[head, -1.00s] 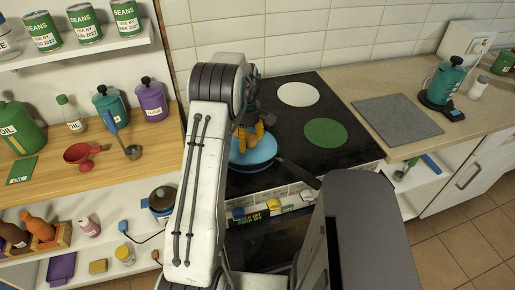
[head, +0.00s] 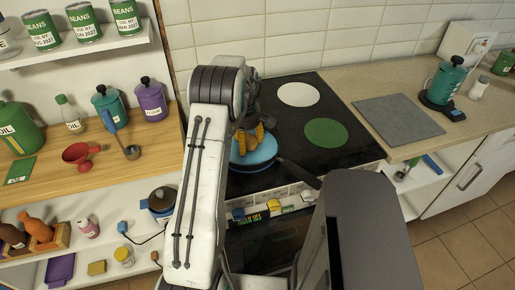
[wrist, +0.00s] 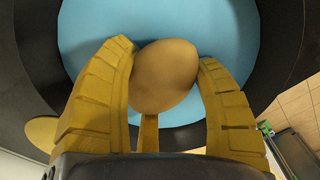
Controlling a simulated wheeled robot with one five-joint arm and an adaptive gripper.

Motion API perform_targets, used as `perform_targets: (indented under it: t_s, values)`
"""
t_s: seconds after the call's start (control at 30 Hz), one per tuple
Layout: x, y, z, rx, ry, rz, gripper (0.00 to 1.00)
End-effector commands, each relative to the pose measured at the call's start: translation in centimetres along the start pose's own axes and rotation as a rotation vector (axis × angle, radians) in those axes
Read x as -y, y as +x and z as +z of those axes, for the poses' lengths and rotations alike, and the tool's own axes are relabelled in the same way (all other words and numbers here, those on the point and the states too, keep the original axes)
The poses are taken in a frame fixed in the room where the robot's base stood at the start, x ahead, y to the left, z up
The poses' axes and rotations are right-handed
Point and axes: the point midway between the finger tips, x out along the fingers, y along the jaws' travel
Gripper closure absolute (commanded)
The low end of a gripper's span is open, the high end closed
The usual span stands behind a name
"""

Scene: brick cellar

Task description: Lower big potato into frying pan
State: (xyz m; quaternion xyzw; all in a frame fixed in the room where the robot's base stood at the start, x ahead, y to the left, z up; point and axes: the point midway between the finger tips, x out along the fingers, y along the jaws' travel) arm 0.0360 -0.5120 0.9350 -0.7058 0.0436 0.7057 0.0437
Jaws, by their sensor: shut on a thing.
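The big potato (wrist: 165,76) is tan and rounded, and in the wrist view it sits between the yellow fingers of my gripper (wrist: 168,85). My gripper is shut on it. The blue frying pan (wrist: 90,25) lies behind and below the potato in that view. In the head view my gripper (head: 251,140) is over the blue pan (head: 262,153), which stands on the black hob with its dark handle pointing to the lower right.
The black hob (head: 285,110) has a white disc (head: 298,94) and a green disc (head: 326,132) beside the pan. A grey board (head: 398,119) lies on the right counter. The left wooden counter holds a red funnel (head: 80,154), a ladle and bottles.

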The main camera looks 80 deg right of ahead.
Motion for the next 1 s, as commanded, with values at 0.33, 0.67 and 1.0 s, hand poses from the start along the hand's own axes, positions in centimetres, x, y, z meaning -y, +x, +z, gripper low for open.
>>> perform_targets:
  t_s: [0.33, 0.67, 1.0]
  values:
    - [-0.01, 0.51, 0.0, 0.0, 0.0, 0.0, 0.78]
    - [-0.01, 0.94, 0.0, 0.0, 0.0, 0.0, 0.78]
    - [-0.01, 0.9, 0.0, 0.0, 0.0, 0.0, 0.31]
